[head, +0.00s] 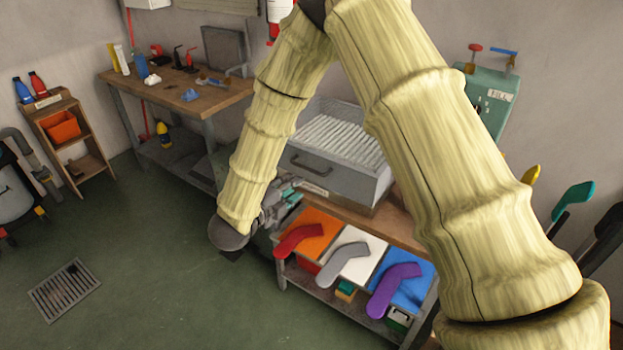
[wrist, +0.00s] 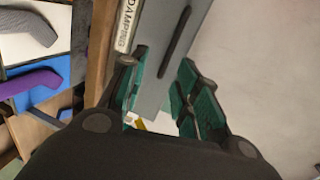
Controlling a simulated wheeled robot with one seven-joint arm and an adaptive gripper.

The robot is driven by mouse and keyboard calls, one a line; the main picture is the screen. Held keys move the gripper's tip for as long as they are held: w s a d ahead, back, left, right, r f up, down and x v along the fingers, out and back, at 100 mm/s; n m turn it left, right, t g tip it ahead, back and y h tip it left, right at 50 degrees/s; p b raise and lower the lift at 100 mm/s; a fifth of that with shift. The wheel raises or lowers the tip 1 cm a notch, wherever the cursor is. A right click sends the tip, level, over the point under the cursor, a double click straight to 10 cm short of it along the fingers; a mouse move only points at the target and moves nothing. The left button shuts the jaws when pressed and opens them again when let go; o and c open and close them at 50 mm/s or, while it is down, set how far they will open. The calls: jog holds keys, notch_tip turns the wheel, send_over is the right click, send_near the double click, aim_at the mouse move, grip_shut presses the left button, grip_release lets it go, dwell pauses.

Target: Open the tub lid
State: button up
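The tub (head: 335,185) is a grey box on the bench, with a ribbed light top (head: 340,138) and a dark bar handle (head: 311,163) on its sloping front panel. My gripper (head: 290,197) is in front of the tub, low and to the left of it. In the wrist view, my gripper (wrist: 157,66) has its teal-padded fingers apart with nothing held. The grey panel (wrist: 155,65) and its dark handle (wrist: 176,45) show beyond and between the fingers. I cannot tell whether any finger touches the panel. The panel looks shut.
Red (head: 299,240), grey (head: 343,264) and purple (head: 393,290) sock shapes lie on coloured panels right of my gripper. A green machine (head: 488,98) stands behind.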

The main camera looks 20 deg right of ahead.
aim_at(311, 171)
jog(key=shift+m, duration=0.6)
jog(key=x, duration=0.3)
jog(key=r+p+x, duration=0.1)
jog(key=x, duration=0.3)
jog(key=p+x, duration=0.1)
jog(key=x, duration=0.2)
jog(key=shift+w+d+r, duration=0.15)
jog(key=shift+d+r, duration=0.05)
jog(key=shift+d, duration=0.1)
grip_shut()
